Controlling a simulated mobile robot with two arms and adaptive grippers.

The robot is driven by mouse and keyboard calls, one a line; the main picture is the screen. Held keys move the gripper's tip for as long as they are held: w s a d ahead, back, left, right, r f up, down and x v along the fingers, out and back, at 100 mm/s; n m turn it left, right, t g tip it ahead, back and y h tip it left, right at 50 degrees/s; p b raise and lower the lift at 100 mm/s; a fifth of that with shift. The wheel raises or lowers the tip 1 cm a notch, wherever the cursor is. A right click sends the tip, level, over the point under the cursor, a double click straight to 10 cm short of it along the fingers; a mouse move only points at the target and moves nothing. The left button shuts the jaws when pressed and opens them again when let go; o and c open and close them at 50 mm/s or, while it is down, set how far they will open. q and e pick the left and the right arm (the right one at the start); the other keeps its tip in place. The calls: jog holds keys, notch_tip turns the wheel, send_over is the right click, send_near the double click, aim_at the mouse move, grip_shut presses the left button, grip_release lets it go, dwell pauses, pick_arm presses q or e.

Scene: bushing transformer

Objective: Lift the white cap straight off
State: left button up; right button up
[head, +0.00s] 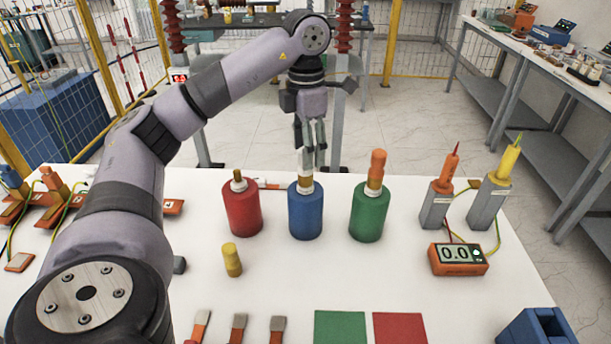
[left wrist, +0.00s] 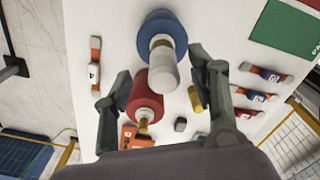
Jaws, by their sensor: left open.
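The blue cylinder (head: 306,213) stands upright on the white table between the red and green ones. The white cap (head: 304,161) sits above it, over a brown-gold neck. I cannot tell whether a finger touches the cap. My right gripper is not in view.
The red cylinder (head: 242,208) stands close on the left, the green cylinder (head: 369,213) with an orange cap (head: 377,167) on the right. A yellow cap (head: 232,260) stands in front. A meter (head: 458,259) sits to the right. Green and red mats lie at the front.

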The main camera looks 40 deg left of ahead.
pick_arm(q)
jog(key=shift+s+f, duration=0.1)
jog(key=shift+f, duration=0.3)
notch_tip(320, 180, down, 4)
jog(key=shift+s+f+p, duration=0.1)
jog(key=shift+f+p, duration=0.1)
jog(key=shift+p, duration=0.5)
jog(key=shift+d+f, duration=0.1)
jog(key=shift+f, duration=0.2)
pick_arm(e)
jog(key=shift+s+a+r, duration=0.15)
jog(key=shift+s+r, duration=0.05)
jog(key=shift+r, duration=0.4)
pick_arm(q)
jog(key=shift+c, duration=0.4)
jog(key=shift+c, duration=0.6)
jog(key=c, duration=1.1)
jog(key=shift+o, duration=0.2)
jog(key=shift+r, duration=0.1)
